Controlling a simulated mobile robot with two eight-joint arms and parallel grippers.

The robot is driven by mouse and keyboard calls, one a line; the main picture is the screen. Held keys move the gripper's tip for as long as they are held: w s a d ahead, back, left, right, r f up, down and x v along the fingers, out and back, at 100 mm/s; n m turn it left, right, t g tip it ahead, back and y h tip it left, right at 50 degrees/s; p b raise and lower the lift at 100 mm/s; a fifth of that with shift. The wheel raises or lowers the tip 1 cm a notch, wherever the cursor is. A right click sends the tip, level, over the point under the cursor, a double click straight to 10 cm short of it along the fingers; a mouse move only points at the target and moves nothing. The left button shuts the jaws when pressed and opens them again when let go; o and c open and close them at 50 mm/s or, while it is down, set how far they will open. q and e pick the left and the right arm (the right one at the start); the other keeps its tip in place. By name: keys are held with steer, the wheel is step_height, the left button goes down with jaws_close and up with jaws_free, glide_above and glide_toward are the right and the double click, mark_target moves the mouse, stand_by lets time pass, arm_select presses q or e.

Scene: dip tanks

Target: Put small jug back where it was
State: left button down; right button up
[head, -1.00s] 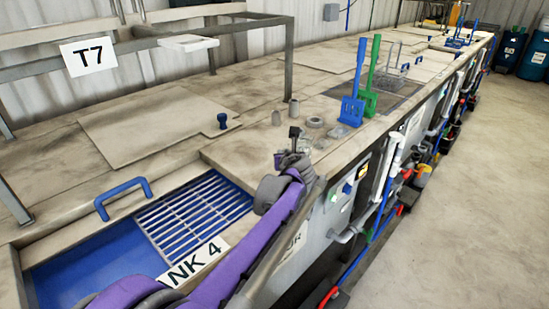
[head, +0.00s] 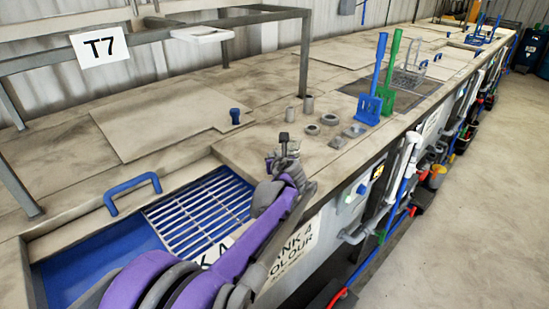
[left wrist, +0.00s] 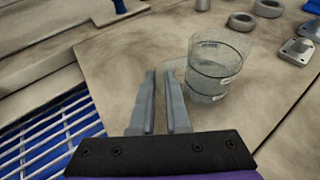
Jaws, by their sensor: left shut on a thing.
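The small jug (left wrist: 216,74) is a clear, see-through vessel with markings on its side. In the left wrist view it stands roughly upright just beyond and right of my fingers, its handle side toward them. My left gripper (left wrist: 160,76) is shut on the jug, apparently at its handle; the fingers show a narrow gap. In the head view my left gripper (head: 284,152) is over the near edge of the pale worktop (head: 240,148), and the jug is hard to make out there. I cannot tell whether the jug touches the worktop. My right gripper is not in view.
A grey cylinder (head: 308,104), grey rings (head: 313,129) and small square pieces (head: 337,142) lie on the worktop beyond the gripper. Blue and green paddles (head: 374,85) stand farther along. A blue tank with a grid (head: 200,212) opens to the left.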

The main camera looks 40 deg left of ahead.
arm_select(q)
steer(key=shift+f, duration=0.25)
steer(key=shift+f, duration=0.2)
steer(key=c, duration=0.9)
jaws_free()
steer(key=shift+r, duration=0.1)
steer(key=shift+r, duration=0.1)
steer(key=shift+s+d+r, duration=0.15)
steer(key=v, duration=1.1)
steer(key=shift+s+d, duration=0.15)
steer(key=shift+d, duration=0.05)
